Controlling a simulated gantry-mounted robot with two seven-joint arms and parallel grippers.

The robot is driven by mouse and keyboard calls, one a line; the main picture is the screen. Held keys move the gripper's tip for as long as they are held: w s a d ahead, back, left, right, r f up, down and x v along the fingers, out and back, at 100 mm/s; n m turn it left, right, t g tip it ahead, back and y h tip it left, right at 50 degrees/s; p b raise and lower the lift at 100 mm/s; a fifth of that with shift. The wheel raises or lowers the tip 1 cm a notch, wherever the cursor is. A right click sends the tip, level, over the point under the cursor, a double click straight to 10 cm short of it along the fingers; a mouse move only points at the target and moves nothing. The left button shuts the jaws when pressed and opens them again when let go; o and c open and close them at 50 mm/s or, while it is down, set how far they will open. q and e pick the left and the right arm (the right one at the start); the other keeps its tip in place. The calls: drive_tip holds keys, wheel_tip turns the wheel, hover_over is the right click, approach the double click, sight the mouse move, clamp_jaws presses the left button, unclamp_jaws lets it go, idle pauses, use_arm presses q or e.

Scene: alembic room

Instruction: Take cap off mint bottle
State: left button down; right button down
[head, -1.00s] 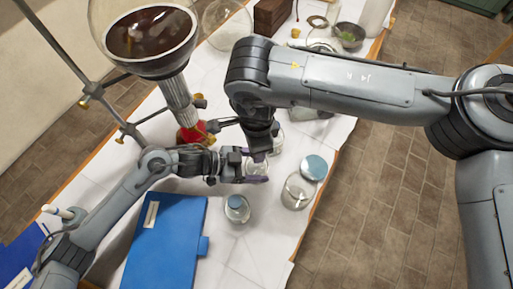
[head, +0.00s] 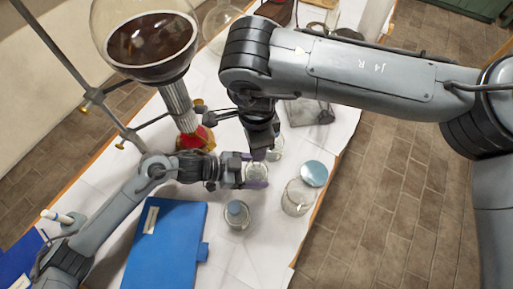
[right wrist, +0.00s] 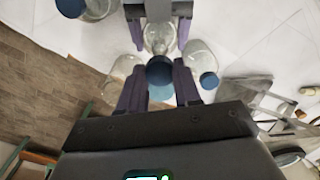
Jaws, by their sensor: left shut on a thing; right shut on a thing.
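A clear glass bottle (head: 257,172) stands on the white table, and my left gripper (head: 262,174) is shut around it from the left. In the right wrist view the bottle (right wrist: 160,36) stands between my left gripper's fingers at the top. My right gripper (head: 263,155) comes down from above. In its wrist view the right gripper (right wrist: 160,82) is shut on a dark blue cap (right wrist: 160,70) at the bottle's neck. I cannot tell whether the cap is loose from the neck. No label on the bottle is readable.
A blue-capped bottle (head: 237,214) stands in front, and a wider clear jar (head: 298,197) with a blue lid (head: 314,173) stands to the right. A blue folder (head: 165,240) lies at lower left. A large glass vessel (head: 150,40) on a stand is behind.

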use_arm(q)
unclamp_jaws()
